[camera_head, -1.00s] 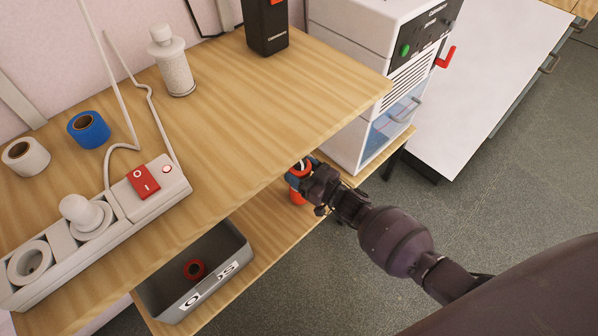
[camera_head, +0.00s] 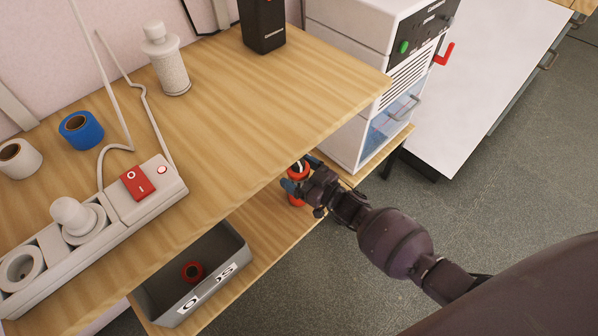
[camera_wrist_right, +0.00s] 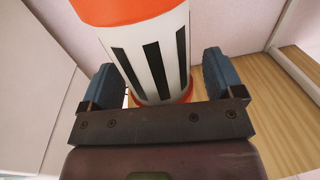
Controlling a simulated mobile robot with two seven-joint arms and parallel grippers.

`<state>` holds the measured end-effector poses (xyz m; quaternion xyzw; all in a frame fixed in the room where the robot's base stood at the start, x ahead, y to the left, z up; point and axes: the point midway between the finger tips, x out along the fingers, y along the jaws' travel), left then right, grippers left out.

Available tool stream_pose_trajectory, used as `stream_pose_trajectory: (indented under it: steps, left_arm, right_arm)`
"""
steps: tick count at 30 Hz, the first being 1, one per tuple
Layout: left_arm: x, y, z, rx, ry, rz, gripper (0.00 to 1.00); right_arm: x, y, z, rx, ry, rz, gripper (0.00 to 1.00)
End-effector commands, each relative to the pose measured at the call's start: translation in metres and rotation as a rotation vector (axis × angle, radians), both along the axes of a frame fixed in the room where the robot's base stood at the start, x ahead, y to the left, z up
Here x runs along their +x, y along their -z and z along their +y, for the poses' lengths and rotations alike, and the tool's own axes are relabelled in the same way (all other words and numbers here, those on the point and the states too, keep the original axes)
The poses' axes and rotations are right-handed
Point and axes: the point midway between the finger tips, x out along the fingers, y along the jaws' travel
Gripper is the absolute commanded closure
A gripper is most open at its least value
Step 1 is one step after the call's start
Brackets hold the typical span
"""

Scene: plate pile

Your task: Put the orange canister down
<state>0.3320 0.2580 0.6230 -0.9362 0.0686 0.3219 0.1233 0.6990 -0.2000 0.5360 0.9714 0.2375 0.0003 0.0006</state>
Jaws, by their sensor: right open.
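The orange canister (camera_head: 296,200) stands on the lower wooden shelf, partly hidden by my right gripper and the upper shelf edge. In the right wrist view the canister (camera_wrist_right: 150,55) has an orange top, a white band with black stripes and an orange base. My right gripper (camera_head: 297,181) is open around it. In the wrist view the blue fingers of the right gripper (camera_wrist_right: 163,85) stand on either side of the canister, with a visible gap at the right finger. My left gripper is not in view.
A grey bin (camera_head: 240,251) with a red roll (camera_head: 193,271) inside sits on the lower shelf (camera_head: 275,225). The upper shelf (camera_head: 250,110) overhangs close to my right gripper. A white machine (camera_head: 350,40) stands just beyond. Tape rolls and a power strip (camera_head: 110,215) are on the upper shelf.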

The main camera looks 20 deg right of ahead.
Motion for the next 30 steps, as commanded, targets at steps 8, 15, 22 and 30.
stream_pose_trajectory:
  steps: [8, 15, 22, 30]
  left_arm:
    - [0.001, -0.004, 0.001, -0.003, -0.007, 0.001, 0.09]
    - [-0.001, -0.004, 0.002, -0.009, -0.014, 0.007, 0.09]
    - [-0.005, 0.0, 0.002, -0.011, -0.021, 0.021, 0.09]
    - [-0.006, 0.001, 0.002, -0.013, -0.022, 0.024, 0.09]
  right_arm:
    - [-0.013, -0.004, -0.007, 0.0, 0.002, 0.0, 0.13]
    - [-0.055, -0.004, -0.028, -0.001, 0.002, 0.002, 0.13]
    - [-0.089, -0.003, -0.046, -0.001, 0.001, 0.002, 0.13]
    - [-0.106, -0.004, -0.055, 0.0, 0.0, 0.001, 0.13]
